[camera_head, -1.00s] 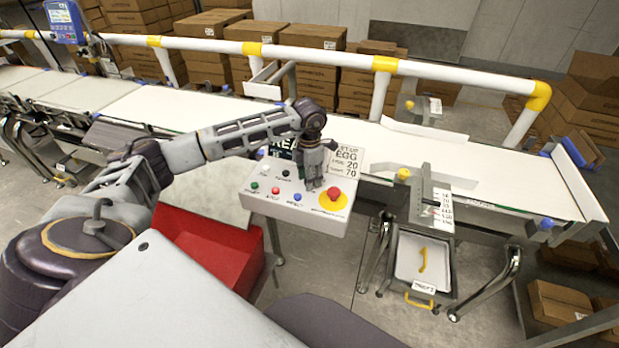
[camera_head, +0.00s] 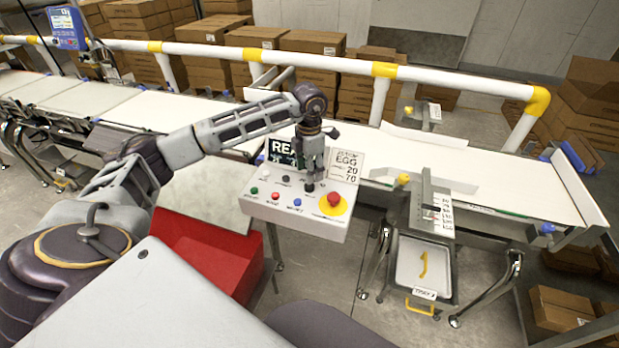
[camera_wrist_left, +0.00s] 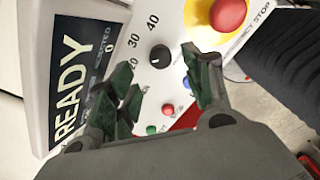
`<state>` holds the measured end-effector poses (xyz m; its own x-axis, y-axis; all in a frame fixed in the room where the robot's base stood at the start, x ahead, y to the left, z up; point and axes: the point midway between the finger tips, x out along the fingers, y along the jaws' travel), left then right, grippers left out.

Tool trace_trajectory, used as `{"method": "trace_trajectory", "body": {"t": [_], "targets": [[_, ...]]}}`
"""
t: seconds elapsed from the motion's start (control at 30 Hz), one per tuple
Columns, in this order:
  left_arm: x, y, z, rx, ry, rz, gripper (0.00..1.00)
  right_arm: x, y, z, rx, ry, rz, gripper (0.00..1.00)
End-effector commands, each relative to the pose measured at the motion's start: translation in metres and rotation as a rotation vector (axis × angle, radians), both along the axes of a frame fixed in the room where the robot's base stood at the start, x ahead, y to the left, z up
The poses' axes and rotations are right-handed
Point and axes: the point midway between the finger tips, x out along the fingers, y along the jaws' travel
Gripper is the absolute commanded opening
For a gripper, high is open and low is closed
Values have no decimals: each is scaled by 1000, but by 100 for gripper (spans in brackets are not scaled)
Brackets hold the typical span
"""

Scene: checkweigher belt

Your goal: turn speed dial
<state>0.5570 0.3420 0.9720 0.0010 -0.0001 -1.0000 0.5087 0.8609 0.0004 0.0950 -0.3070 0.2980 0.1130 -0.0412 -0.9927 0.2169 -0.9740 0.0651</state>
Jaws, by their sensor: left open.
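The control box (camera_head: 270,212) has a white sloped face with several buttons. The speed dial (camera_wrist_left: 160,57) is a small black knob with the printed numbers 20, 30 and 40 beside it in the left wrist view. My left gripper (camera_head: 310,178) points down over the upper part of the box in the head view. In the left wrist view its dark green fingers (camera_wrist_left: 164,84) are open, and the dial shows between and beyond the tips. I see no contact with the dial. My right gripper is not in view.
A red emergency stop (camera_head: 334,197) on a yellow disc sits right of the gripper. The white conveyor belt (camera_head: 460,165) runs behind. A red bin (camera_head: 205,255) is below left.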

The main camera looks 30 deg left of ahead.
Motion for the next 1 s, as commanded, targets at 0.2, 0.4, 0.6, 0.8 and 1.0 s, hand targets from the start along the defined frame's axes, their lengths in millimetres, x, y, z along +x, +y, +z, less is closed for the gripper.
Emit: {"method": "trace_trajectory", "body": {"t": [0.2, 0.4, 0.6, 0.8, 1.0], "targets": [[0, 0, 33, 0, -2, -1, 51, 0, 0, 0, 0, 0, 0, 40], [0, 0, 54, -1, -2, -1, 51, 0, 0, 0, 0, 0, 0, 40], [0, 0, 61, 1, 1, 0, 51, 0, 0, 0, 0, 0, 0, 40], [0, 0, 61, 1, 1, 0, 51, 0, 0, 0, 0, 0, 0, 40], [0, 0, 61, 0, 0, 0, 51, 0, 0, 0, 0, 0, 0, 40]]}}
